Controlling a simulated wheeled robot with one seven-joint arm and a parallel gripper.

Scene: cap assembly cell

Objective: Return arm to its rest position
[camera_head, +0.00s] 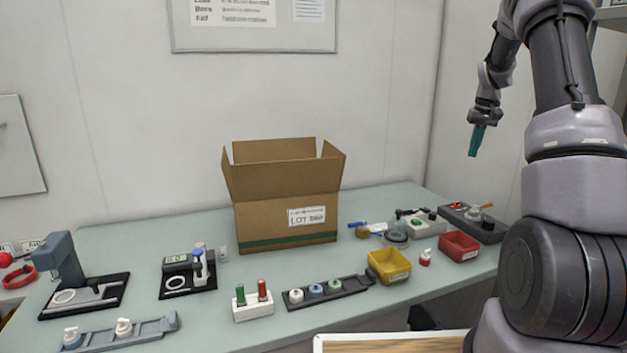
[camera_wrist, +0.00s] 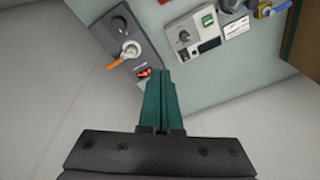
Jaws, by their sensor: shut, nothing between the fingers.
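My gripper (camera_head: 476,140) is raised at the upper right of the head view, in front of the wall and well above the table (camera_head: 385,290). Its teal fingers point down. In the wrist view my gripper (camera_wrist: 163,80) shows its two teal fingers together, shut with nothing between them. Below it in that view are a dark device (camera_wrist: 122,40) with an orange-handled part and a grey device (camera_wrist: 192,35) with a green switch. The fingers appear clear of both.
An open cardboard box (camera_head: 262,218) stands at the table's middle back. A yellow bin (camera_head: 389,268) and a red bin (camera_head: 459,246) stand to its right. A rack with red and green pieces (camera_head: 253,304), a cap rail (camera_head: 327,293) and small presses (camera_head: 85,295) fill the front and left.

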